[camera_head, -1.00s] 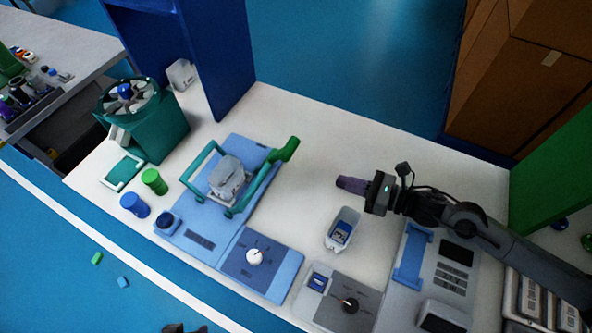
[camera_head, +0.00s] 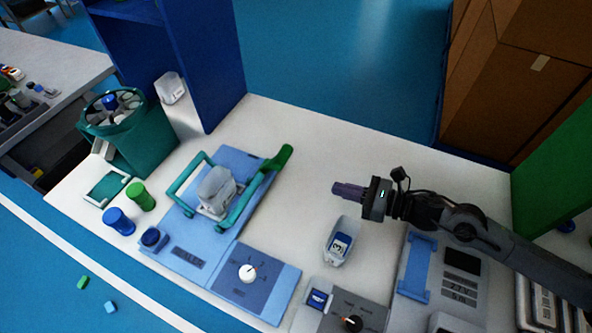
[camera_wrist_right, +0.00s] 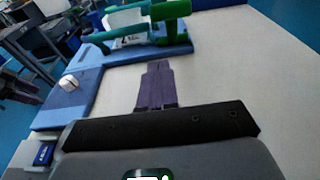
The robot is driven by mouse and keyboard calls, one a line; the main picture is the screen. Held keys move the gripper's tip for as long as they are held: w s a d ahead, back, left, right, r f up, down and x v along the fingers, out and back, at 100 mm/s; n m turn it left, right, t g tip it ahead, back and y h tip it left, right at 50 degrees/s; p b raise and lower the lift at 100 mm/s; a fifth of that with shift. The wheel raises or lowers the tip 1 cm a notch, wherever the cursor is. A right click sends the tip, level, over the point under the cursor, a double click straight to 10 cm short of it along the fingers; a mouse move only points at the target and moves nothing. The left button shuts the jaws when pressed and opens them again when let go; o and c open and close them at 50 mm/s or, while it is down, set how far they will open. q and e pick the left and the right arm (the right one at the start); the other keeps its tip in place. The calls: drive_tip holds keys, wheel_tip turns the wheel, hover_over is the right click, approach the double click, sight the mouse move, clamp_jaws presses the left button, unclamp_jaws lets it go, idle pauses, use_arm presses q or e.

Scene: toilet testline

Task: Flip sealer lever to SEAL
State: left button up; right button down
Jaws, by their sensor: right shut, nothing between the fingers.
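The sealer is a light blue base (camera_head: 181,254) at the middle left of the table, with a teal frame and a grey-white block (camera_head: 216,190) inside it. The handle (camera_wrist_right: 170,10) also shows at the top of the right wrist view. My right gripper (camera_head: 336,190) is shut and empty, above the table to the right of the handle and apart from it. Its purple fingers (camera_wrist_right: 156,82) lie together and point toward the sealer in the wrist view. My left gripper is not in view.
A blue panel with a white knob (camera_head: 248,273) adjoins the sealer. A grey cup (camera_head: 340,242) stands below my right gripper. A teal bin (camera_head: 138,143), green cylinder (camera_head: 140,196) and blue cylinder (camera_head: 119,221) stand left. The table between gripper and handle is clear.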

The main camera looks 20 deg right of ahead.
sight(281, 167)
drive_tip(key=r+x, duration=0.2)
drive_tip(key=x, duration=1)
drive_tip(key=shift+w+a+r+b, duration=0.3)
drive_tip(key=shift+w+a+b, duration=0.05)
drive_tip(key=shift+b, duration=0.1)
drive_tip(key=shift+r, duration=0.1)
